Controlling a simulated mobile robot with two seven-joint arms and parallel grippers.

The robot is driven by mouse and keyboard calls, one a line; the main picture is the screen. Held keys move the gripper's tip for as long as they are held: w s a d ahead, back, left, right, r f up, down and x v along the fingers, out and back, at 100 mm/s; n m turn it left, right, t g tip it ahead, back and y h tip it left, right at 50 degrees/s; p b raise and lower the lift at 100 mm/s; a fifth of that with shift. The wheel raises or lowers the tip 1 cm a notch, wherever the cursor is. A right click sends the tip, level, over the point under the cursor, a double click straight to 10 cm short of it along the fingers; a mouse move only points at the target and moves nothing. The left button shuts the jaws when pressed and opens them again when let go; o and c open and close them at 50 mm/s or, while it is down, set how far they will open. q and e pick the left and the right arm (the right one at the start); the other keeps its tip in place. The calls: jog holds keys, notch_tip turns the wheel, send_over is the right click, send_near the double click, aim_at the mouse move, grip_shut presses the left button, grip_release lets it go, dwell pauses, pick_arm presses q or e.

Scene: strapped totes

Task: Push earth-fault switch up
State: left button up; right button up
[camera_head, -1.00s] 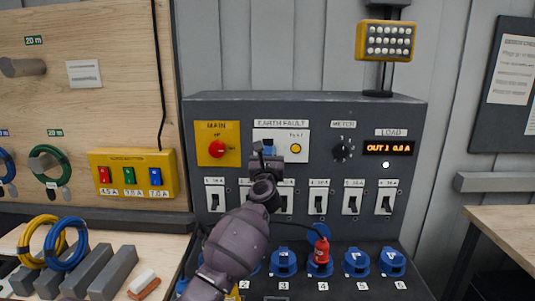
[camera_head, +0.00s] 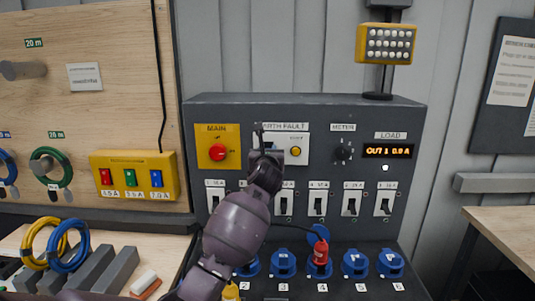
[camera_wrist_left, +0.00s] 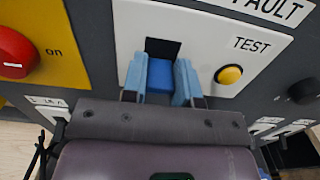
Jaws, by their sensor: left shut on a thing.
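The earth-fault switch is a blue lever (camera_wrist_left: 160,76) in a dark slot on a white plate (camera_wrist_left: 210,40), in the left wrist view. My left gripper (camera_wrist_left: 160,88) has its light-blue fingers on both sides of the lever and is shut on it. In the head view my left gripper (camera_head: 263,142) is in front of the EARTH FAULT plate (camera_head: 305,146) and hides the switch there. The yellow TEST button (camera_wrist_left: 229,74) is to the right of the fingers. My right gripper is not in view.
The red MAIN knob (camera_head: 218,152) is left of the switch. A row of breaker switches (camera_head: 318,202) and several blue sockets (camera_head: 283,262) lie below. A red plug (camera_head: 320,254) with a black cable is in one socket. The load display (camera_head: 388,151) is at right.

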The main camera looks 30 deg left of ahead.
pick_arm(q)
jog(key=shift+w+r+g+h, duration=0.1)
jog(key=shift+r+g+h, duration=0.2)
jog(key=shift+g+h, duration=0.35)
jog(key=shift+r+g+h, duration=0.3)
jog(key=shift+g+h, duration=0.05)
jog(key=shift+g, duration=0.6)
jog(key=o, duration=0.9)
jog(key=b+v, duration=0.2)
jog(key=v, duration=0.8)
jog(key=shift+s+d+r, duration=0.15)
jog(key=shift+s+d, duration=0.05)
jog(key=shift+s, duration=0.05)
